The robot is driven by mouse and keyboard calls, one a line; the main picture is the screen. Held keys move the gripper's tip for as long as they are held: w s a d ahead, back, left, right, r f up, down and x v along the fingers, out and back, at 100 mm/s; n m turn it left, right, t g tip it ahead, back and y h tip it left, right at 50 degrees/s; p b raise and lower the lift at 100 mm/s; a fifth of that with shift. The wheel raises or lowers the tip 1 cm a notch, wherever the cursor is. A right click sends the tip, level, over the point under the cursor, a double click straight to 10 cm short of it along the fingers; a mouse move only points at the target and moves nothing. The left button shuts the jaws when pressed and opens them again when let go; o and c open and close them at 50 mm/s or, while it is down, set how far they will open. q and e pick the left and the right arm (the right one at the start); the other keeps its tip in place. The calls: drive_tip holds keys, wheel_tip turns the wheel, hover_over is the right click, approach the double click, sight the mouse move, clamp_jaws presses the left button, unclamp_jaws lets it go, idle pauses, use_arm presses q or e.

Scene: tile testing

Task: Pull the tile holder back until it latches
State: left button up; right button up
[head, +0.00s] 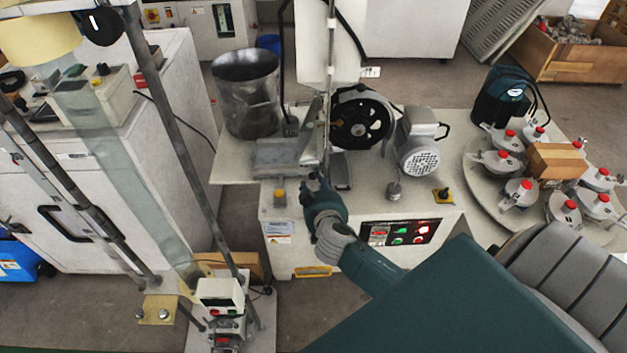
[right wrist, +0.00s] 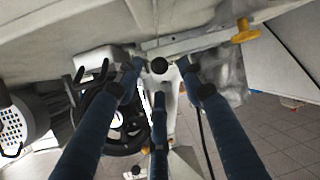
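The tile holder appears to be the grey metal assembly (head: 283,155) on the white machine's top, beside the upright column; its exact outline is hard to make out. In the right wrist view a pale bar (right wrist: 205,40) carries a round black knob (right wrist: 160,66). My right gripper (head: 314,183) reaches the machine's front edge just below this assembly. In the right wrist view its dark blue fingers (right wrist: 160,78) are spread, with the knob between the fingertips. I cannot tell whether they touch it. My left gripper is not in view.
A metal bucket (head: 246,92) stands left of the holder. A black wheel (head: 360,122) and a motor (head: 419,150) sit to the right. A control panel (head: 400,233) is on the machine's front. A yellow knob (right wrist: 245,32) is near the bar. A round rack (head: 480,185) stands far right.

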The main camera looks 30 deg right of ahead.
sight(313, 177)
drive_tip(key=shift+x, duration=1.8)
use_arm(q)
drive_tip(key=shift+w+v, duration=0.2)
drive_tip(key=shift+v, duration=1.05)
use_arm(e)
clamp_jaws()
